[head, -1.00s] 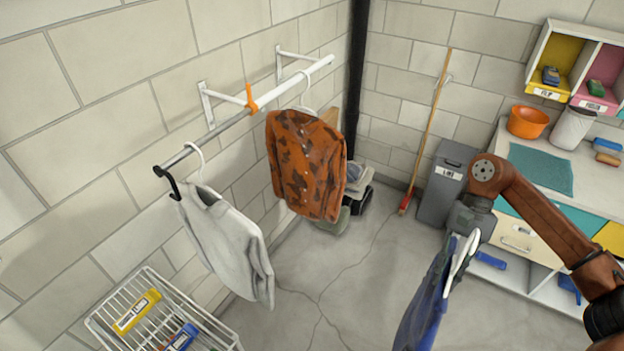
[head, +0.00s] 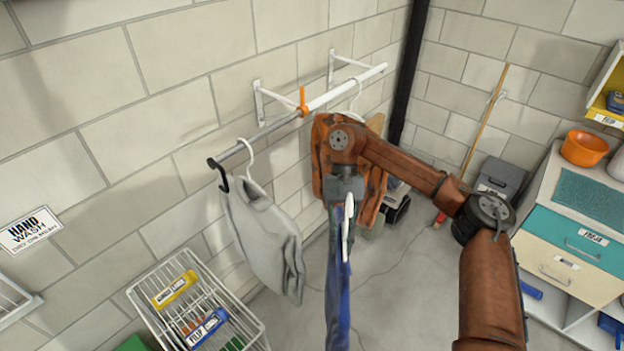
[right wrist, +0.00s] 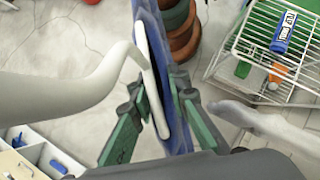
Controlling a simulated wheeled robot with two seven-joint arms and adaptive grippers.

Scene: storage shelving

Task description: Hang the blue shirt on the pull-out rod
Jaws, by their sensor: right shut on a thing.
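The blue shirt (head: 338,300) hangs from a white hanger (head: 348,215) seen nearly edge-on. My right gripper (head: 345,200) is shut on this hanger, in front of the rod and below it. The pull-out rod (head: 250,145) runs along the left wall, with a grey front section, an orange clip (head: 303,100) and a white rear section. A black hook-shaped end (head: 218,172) is at its near end. In the right wrist view, the green fingers (right wrist: 160,125) are on either side of the white hanger (right wrist: 150,75) and blue cloth (right wrist: 150,20). My left gripper is out of view.
A light grey shirt (head: 265,240) hangs near the rod's front end. A rust-brown patterned shirt (head: 375,190) hangs farther back, partly behind my right arm. A wire basket (head: 150,310) stands low at left. Drawers (head: 565,240) stand at right.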

